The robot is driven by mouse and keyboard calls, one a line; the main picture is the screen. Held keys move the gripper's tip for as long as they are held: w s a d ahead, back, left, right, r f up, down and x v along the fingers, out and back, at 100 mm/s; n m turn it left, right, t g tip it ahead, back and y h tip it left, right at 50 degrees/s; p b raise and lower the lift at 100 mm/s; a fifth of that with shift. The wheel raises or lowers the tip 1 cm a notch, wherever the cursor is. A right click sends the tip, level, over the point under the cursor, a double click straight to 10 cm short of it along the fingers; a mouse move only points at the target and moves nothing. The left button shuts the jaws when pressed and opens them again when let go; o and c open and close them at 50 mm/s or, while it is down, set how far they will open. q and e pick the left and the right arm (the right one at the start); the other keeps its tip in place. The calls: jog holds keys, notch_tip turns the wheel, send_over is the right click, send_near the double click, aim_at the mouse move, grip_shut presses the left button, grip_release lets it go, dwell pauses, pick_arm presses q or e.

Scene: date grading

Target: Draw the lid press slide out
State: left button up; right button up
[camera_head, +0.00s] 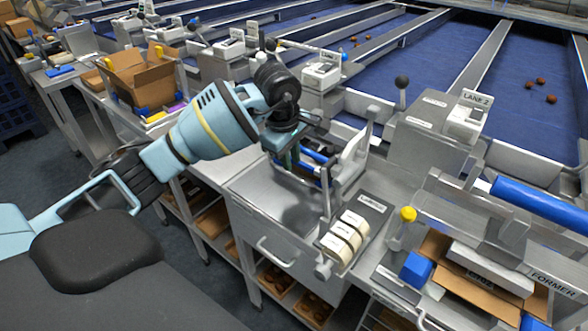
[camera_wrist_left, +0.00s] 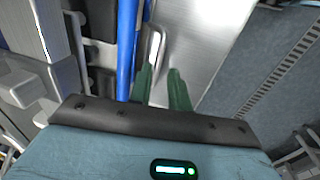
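My left gripper (camera_head: 284,156) points down at the steel press station with blue rods (camera_head: 314,155), near the back of a flat steel plate (camera_head: 290,195). In the left wrist view its two green fingers (camera_wrist_left: 162,85) stand apart with a gap between them. A pale metal loop handle (camera_wrist_left: 155,45) lies just beyond the fingertips, close to the left one, beside a blue rod (camera_wrist_left: 126,50) and a bright steel surface (camera_wrist_left: 195,45). I cannot tell if the fingers touch the handle. Which part is the slide is not clear. My right gripper is not in view.
A steel cabinet front has a bar handle (camera_head: 275,254). Cream rollers (camera_head: 346,236) stand right of the plate. A yellow-knobbed lever (camera_head: 407,215) and a carton (camera_head: 470,270) are further right. An open cardboard box (camera_head: 140,80) is at left. Blue lanes lie behind.

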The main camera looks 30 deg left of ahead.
aim_at(294, 175)
pick_arm(q)
jog(key=shift+w+f, duration=0.25)
jog(key=shift+f, duration=0.9)
jog(key=shift+w+f, duration=0.2)
jog(key=shift+f, duration=0.9)
grip_shut()
